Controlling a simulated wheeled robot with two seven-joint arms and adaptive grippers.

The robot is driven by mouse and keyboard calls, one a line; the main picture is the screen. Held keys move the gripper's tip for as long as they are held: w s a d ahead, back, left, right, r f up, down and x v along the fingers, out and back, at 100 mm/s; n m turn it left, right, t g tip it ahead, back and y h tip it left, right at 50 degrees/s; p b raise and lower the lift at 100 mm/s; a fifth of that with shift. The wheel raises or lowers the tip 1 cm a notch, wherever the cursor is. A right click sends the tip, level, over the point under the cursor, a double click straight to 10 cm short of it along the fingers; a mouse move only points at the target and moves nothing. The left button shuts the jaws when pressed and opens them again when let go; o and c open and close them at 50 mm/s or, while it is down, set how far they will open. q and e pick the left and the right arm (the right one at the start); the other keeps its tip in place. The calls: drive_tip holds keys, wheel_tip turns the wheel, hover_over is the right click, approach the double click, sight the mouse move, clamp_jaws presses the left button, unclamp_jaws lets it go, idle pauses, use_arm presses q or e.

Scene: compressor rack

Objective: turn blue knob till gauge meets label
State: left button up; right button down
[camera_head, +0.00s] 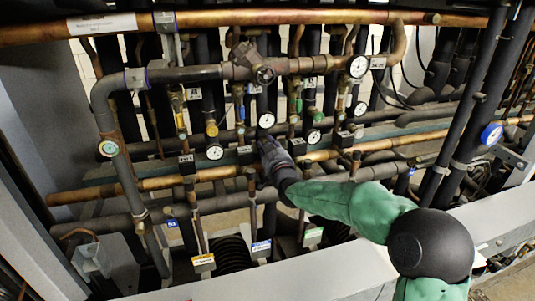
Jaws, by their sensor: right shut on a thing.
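My right gripper (267,148) reaches in from the lower right to the middle of the rack. It is shut at a vertical pipe, just below a round white gauge (266,120). The blue knob is hidden at the fingers, so its turn angle cannot be seen. The gauge's needle is too small to read against any label. A second white gauge (214,152) sits to the left and another gauge (313,136) to the right. A white label with a blue band (261,246) hangs below the gripper. My left gripper is not in view.
Copper and dark insulated pipes crowd around the gripper. A brass valve (264,75) stands above it. A larger gauge (358,66) is at the upper right and a blue-rimmed gauge (491,134) at the far right. A grey frame rail (330,268) crosses the front below my arm.

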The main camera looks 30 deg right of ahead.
drive_tip(key=shift+r, duration=0.2)
idle(0.4)
drive_tip(key=c, duration=1.1)
unclamp_jaws()
drive_tip(key=shift+o, duration=1.1)
drive_tip(key=shift+f, duration=0.1)
